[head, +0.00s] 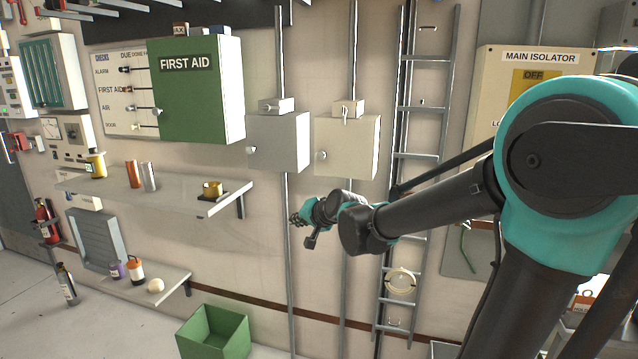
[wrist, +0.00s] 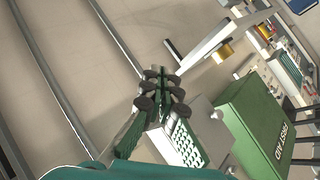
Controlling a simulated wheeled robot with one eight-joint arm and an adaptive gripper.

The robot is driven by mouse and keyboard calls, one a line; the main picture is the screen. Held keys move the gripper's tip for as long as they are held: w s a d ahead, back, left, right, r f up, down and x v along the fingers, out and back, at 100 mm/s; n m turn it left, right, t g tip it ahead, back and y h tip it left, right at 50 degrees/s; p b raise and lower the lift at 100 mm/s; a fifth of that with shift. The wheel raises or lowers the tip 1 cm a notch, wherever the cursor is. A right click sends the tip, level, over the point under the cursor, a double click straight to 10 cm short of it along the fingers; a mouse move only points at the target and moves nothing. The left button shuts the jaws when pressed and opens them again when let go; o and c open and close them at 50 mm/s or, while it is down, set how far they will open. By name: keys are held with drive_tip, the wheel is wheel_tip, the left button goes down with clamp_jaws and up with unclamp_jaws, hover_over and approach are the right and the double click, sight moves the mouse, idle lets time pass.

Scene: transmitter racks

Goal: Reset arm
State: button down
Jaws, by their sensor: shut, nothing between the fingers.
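My gripper (head: 297,219) is at the end of my extended teal and black arm, in the middle of the head view. It is in front of the wall, below the two small wall boxes and to the right of the upper shelf. In the wrist view my gripper (wrist: 162,82) has its fingers together, with nothing between them. It points toward the bare wall and appears clear of the shelf and pipes, though the exact distance to the wall cannot be told.
A grey box (head: 278,143) and a cream box (head: 346,147) hang above my gripper. A green first aid cabinet (head: 197,90), an upper shelf (head: 150,195) and a green bin (head: 213,333) are left. A ladder (head: 421,105) stands behind my arm. A main isolator cabinet (head: 533,62) is right.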

drive_tip(key=s+d+f+n+g+h, duration=0.1)
drive_tip(key=s+d+f+g+h, duration=0.1)
drive_tip(key=s+d+f, duration=0.8)
drive_tip(key=s+d+f+n+g+h, duration=0.2)
drive_tip(key=s+d+f+h, duration=0.3)
drive_tip(key=s+d+f, duration=0.5)
drive_tip(key=s+d+g, duration=0.1)
drive_tip(key=s+d, duration=0.3)
drive_tip(key=d, duration=0.2)
drive_tip(key=shift+s+d, duration=0.2)
drive_tip(key=c, duration=2.2)
unclamp_jaws()
